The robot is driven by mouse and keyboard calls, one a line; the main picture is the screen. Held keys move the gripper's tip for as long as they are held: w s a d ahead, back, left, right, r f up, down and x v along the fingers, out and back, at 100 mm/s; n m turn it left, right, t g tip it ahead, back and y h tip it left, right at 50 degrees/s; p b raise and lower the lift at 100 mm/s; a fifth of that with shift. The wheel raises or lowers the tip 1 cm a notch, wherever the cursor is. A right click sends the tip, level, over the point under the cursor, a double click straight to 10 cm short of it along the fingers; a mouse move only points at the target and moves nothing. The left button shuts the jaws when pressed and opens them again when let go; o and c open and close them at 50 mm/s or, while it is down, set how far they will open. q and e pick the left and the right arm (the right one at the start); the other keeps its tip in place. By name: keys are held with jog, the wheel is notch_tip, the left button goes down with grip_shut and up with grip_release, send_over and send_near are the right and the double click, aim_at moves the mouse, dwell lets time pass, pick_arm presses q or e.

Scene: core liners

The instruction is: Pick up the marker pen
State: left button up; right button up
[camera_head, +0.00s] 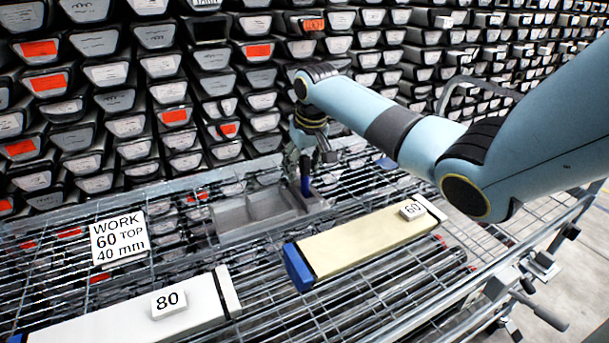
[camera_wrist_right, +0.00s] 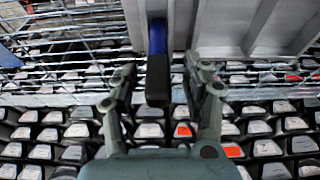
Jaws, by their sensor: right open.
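The marker pen, blue with a black part, shows in the wrist view (camera_wrist_right: 157,38) between my right gripper's fingers. In the head view its blue part (camera_head: 305,187) shows just below the gripper, at the right end of a grey compartmented tray (camera_head: 225,236). My right gripper (camera_head: 304,168) is over that end of the tray, pointing down. In the wrist view my right gripper (camera_wrist_right: 160,75) is open, with one finger on each side of the pen and gaps to both. Whether the pen rests in the tray or beside it is hard to tell. My left gripper is not in view.
A wire rack shelf (camera_head: 375,290) bears a cream core liner (camera_head: 365,240) labelled 60, a white one (camera_head: 110,322) labelled 80, and a "WORK 60 TOP 40 mm" sign (camera_head: 119,238). Stacked liners (camera_head: 127,126) fill the wall behind, close to the gripper.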

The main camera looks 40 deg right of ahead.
jog(key=shift+x, duration=0.9)
jog(key=shift+s, duration=0.1)
grip_shut()
